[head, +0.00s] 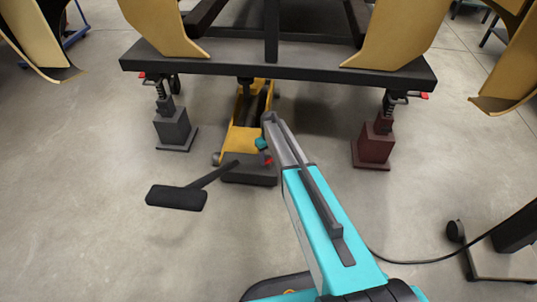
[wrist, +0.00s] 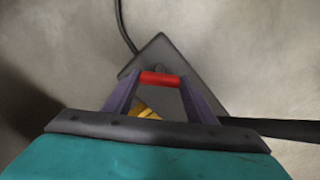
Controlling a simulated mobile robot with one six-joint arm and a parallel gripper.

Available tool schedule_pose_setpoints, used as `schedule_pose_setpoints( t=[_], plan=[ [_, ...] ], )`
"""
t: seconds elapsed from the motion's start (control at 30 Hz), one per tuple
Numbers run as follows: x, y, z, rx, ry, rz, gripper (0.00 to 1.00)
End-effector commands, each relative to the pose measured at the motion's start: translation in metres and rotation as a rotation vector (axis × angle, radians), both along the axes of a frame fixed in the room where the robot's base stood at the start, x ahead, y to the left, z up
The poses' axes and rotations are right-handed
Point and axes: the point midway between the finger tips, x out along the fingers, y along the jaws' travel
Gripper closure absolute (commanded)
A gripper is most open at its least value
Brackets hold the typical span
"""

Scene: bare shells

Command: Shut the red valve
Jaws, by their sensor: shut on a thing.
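The red valve (wrist: 160,79) is a short red bar in the middle of the wrist view. The two purple fingers of my gripper (wrist: 161,80) close on its ends, one on each side. A small bit of red, likely the valve (head: 268,161), shows beside my arm in the head view, at the rear of the yellow jack (head: 240,137). In the head view my gripper (head: 264,145) is partly hidden by my own arm. The dark grey end of the jack (wrist: 165,52) lies behind the valve in the wrist view.
The jack stands under a black frame (head: 330,72) with tan curved panels (head: 395,35). A grey stand (head: 172,128) and a dark red stand (head: 375,145) flank it. A black-padded lever (head: 177,197) sticks out left of the jack. A cable lies on the floor at right.

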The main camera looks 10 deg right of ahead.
Motion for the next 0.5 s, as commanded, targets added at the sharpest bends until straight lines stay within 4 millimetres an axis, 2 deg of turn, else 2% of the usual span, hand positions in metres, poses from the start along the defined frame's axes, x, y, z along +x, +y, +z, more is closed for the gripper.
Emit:
schedule_pose_setpoints(
  t=[0.03, 0.5],
  plan=[
    [0.0039, -0.0005, 0.0048, -0.001, -0.008, -0.041, 0.72],
    [0.0038, -0.0010, 0.0036, 0.000, -0.009, -0.464, 0.72]
  ],
)
